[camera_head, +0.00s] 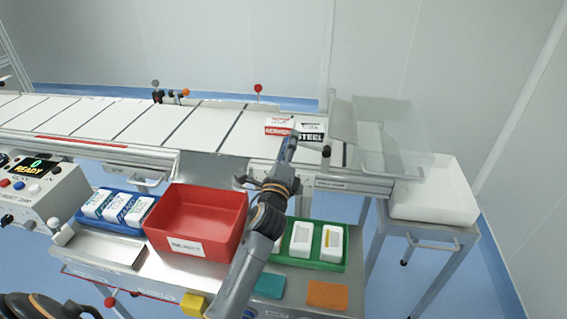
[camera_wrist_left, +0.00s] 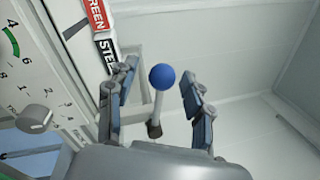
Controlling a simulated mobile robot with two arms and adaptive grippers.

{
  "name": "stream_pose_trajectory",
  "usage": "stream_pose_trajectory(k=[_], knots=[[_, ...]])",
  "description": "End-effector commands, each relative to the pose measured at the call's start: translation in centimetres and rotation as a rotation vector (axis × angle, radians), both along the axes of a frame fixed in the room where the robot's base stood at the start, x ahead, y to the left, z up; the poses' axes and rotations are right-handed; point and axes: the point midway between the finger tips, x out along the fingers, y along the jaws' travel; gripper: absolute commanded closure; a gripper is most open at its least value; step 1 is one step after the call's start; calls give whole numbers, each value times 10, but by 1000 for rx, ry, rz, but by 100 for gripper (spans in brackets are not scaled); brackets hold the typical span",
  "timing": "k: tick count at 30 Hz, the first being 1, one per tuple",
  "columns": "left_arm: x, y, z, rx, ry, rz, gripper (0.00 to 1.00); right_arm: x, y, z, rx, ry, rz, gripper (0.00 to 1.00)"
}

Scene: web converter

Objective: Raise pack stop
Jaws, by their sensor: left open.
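My left gripper (camera_head: 289,148) reaches up over the near edge of the conveyor, beside the pack marked STEEL (camera_head: 311,132). In the left wrist view the left gripper (camera_wrist_left: 160,80) is open. A blue ball knob (camera_wrist_left: 162,77) on a pale stem (camera_wrist_left: 158,105) stands between its spread fingers, with visible gaps on both sides. In the head view I cannot make out this knob. Whether it belongs to the pack stop is not clear. A red-and-white pack (camera_head: 278,125) lies left of the STEEL pack. My right gripper is not in view.
A clear guard (camera_head: 395,130) covers the conveyor's right end. A red bin (camera_head: 200,220), a blue tray (camera_head: 100,220) and a green tray (camera_head: 318,262) stand below the conveyor (camera_head: 150,120). A control box reading READY (camera_head: 38,185) stands at left. A dial panel (camera_wrist_left: 30,80) is close by.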

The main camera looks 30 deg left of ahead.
Motion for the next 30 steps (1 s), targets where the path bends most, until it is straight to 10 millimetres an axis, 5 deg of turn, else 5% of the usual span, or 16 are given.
stream_pose_trajectory(k=[9,15,30], knots=[[-65,-16,-15,-5,5,1,48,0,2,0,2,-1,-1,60],[-91,-22,-20,-2,4,2,48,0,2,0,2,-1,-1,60],[-99,-24,-21,-2,2,1,48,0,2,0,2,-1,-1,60]])
